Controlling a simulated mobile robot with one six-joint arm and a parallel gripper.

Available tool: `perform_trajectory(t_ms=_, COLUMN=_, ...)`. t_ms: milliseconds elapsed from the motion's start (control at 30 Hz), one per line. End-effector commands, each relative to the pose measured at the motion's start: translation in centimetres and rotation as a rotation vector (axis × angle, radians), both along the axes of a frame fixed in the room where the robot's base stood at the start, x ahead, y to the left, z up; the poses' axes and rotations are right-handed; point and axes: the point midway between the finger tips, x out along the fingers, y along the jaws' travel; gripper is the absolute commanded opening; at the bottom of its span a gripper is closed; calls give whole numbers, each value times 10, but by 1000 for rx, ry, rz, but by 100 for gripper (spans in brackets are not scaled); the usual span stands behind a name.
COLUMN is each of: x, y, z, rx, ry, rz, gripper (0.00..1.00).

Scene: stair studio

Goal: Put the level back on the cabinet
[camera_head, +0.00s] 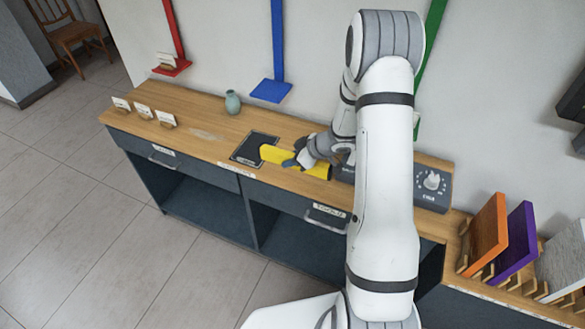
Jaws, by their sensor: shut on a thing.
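The level (272,154) is a yellow bar. It lies along the wooden top of the cabinet (205,116), and its left end reaches over the edge of a black square mat (254,147). My gripper (296,161) is shut on the level near its middle. The right part of the level runs past my gripper toward my arm. I cannot tell whether the level rests on the top or is just above it. My arm hides part of the cabinet top to the right.
A green vase (232,102) and several small cards stand on the cabinet's left part. A grey dial box (432,187) is right of my arm. Orange (484,236) and purple (515,243) panels stand in a rack at the right. Red and blue (271,91) brackets hang on the wall.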

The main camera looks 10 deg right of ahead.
Motion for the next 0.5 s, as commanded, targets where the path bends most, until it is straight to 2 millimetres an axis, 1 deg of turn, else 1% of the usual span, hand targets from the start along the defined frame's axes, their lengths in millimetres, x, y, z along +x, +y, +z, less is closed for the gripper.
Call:
perform_trajectory(t_ms=167, x=0, y=-4, z=-13, rx=1, ry=1, rz=-8, gripper=0)
perform_trajectory(t_ms=300, x=0, y=-6, z=-34, rx=2, ry=3, rz=-12, gripper=0)
perform_trajectory(t_ms=367, x=0, y=-6, z=-41, rx=1, ry=2, rz=-13, gripper=0)
perform_trajectory(t_ms=500, x=0, y=-7, z=-43, rx=0, ry=-2, rz=-13, gripper=0)
